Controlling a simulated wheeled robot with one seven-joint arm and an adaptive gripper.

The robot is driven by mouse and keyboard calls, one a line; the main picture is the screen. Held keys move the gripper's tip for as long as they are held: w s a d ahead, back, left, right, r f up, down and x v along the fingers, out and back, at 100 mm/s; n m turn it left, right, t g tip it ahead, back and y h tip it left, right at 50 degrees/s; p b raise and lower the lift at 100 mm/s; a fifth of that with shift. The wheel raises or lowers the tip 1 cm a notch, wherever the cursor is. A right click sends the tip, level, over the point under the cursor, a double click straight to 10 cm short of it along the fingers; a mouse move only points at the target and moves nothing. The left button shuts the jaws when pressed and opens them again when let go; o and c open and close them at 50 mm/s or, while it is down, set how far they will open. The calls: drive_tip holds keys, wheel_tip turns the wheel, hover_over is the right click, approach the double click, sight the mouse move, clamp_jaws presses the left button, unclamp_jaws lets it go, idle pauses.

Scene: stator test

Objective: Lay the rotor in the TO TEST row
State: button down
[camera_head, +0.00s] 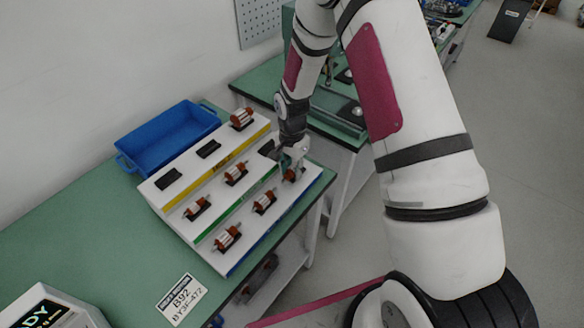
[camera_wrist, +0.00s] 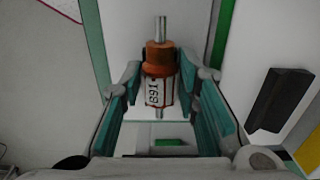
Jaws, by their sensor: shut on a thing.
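My gripper (camera_head: 292,160) is over the right end of the white stepped rack (camera_head: 218,186). It is shut on a rotor (camera_wrist: 160,78) with an orange-brown winding, steel shaft and a white numbered label; the rotor also shows in the head view (camera_head: 292,175). The fingers (camera_wrist: 164,100) press on both sides of it. It is at the right end of the front row, by the blue edge; whether it touches a cradle is hidden. An empty black cradle (camera_wrist: 280,98) in the middle row is to its right in the wrist view. I cannot read the row labels.
Other rotors stand in the front row (camera_head: 228,238), middle row (camera_head: 236,173) and back row (camera_head: 241,118). Two back-row cradles (camera_head: 168,179) (camera_head: 208,149) are empty. A blue bin (camera_head: 168,138) stands behind the rack. A sign (camera_head: 181,299) lies in front on the green table.

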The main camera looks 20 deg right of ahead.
drive_tip(key=c, duration=1.2)
unclamp_jaws()
drive_tip(key=shift+o, duration=0.2)
wheel_tip(320, 180, up, 12)
drive_tip(key=s+r+n+t, duration=0.1)
drive_tip(key=s+r+n, duration=0.3)
drive_tip(key=r, duration=0.6)
drive_tip(key=s+r+n+t, duration=0.1)
drive_tip(key=s+r+t, duration=0.1)
drive_tip(key=s+r, duration=0.6)
drive_tip(key=s+r+n+t, duration=0.1)
drive_tip(key=s+r+n, duration=0.2)
drive_tip(key=s+r, duration=0.2)
drive_tip(key=s+r+n+t, duration=0.1)
drive_tip(key=s+r+n, duration=0.2)
drive_tip(key=s, duration=0.6)
drive_tip(key=shift+s+d+r+t, duration=0.3)
drive_tip(key=shift+d+r, duration=0.1)
drive_tip(key=shift+r, duration=0.55)
